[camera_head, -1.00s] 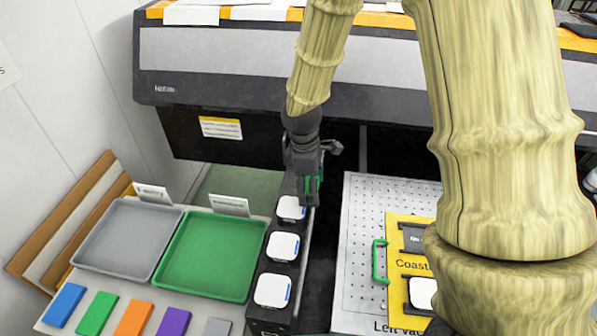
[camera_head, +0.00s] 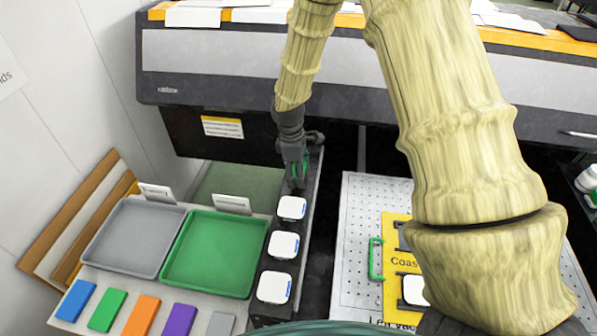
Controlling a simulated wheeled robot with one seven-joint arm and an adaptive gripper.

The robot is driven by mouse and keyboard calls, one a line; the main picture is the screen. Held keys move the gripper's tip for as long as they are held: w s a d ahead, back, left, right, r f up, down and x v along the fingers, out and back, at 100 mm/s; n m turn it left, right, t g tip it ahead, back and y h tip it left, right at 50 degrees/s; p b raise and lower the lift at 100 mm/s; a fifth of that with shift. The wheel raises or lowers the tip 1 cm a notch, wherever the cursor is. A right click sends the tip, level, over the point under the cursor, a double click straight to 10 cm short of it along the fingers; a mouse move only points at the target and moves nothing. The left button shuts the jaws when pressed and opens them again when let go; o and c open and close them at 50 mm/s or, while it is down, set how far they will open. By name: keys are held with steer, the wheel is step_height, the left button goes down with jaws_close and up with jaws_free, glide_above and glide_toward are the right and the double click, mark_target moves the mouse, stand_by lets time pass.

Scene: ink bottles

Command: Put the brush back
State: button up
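My gripper (camera_head: 297,184) points down over the far end of the black rail, just behind the farthest white-capped bottle (camera_head: 291,208). Green shows between or on its fingers, but I cannot tell whether this is part of the gripper or something held. The gap between the fingertips is too small to read. I cannot make out a brush for certain in this view.
Two more white-capped bottles (camera_head: 283,245) stand nearer on the rail. A green tray (camera_head: 214,254) and a grey tray (camera_head: 134,238) lie left, with coloured blocks in front. A perforated plate (camera_head: 356,215) with a green handle (camera_head: 376,258) lies right. The large printer (camera_head: 250,65) stands behind.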

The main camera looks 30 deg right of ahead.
mark_target(294, 168)
steer(key=shift+f, duration=0.5)
steer(key=shift+f, duration=0.1)
steer(key=o, duration=0.9)
steer(key=shift+r, duration=0.2)
steer(key=shift+w+a+r+b, duration=0.2)
steer(key=shift+r+b, duration=0.45)
steer(key=shift+r, duration=1.3)
steer(key=shift+w+a+r+b, duration=0.15)
steer(key=shift+r+b, duration=0.45)
steer(key=shift+r, duration=1.35)
steer(key=shift+w+a+r+b, duration=0.2)
steer(key=shift+r+b, duration=0.45)
steer(key=shift+r, duration=1.3)
steer(key=shift+s, duration=0.15)
